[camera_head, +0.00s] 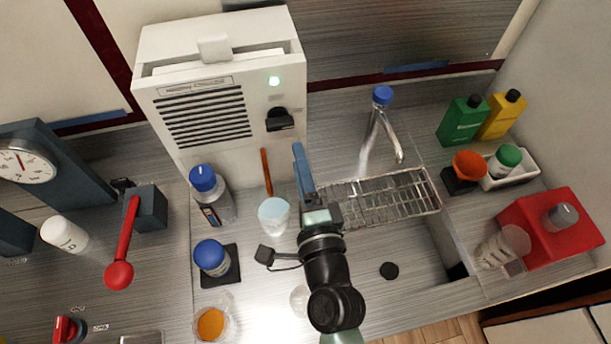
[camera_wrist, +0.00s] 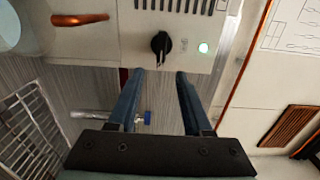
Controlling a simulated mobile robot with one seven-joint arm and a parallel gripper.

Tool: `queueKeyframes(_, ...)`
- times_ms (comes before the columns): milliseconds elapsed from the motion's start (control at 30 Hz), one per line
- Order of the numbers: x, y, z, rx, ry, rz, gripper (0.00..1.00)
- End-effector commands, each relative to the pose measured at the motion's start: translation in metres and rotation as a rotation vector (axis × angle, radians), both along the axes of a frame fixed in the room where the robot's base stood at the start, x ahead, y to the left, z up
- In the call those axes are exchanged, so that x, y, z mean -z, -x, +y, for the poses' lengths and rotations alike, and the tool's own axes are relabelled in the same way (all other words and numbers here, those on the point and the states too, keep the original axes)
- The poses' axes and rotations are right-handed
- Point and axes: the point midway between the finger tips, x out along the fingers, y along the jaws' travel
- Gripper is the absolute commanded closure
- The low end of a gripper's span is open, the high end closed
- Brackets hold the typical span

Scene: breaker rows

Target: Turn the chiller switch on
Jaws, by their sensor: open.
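The chiller (camera_head: 165,128) is a white box with a slotted vent at the back of the counter.
A blue-capped bottle (camera_head: 203,179) and a cup (camera_head: 274,215) stand left of my gripper. A tap (camera_head: 378,125) and wire rack (camera_head: 400,197) are to the right. A red-handled lever (camera_head: 130,230) stands further left. The space between fingers and knob looks clear.

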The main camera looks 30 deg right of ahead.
Motion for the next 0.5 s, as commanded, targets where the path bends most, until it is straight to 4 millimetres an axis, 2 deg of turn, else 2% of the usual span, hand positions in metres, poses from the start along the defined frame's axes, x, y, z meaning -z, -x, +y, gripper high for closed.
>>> queueKeyframes(33, 0.004, 0.01, 0.003, 0.0, -0.001, 0.003, 0.5)
queueKeyframes(200, 0.004, 0.032, 0.01, -0.002, -0.002, 0.003, 0.5)
queueKeyframes(500, 0.001, 0.046, 0.014, -0.002, 0.0, 0.001, 0.5)
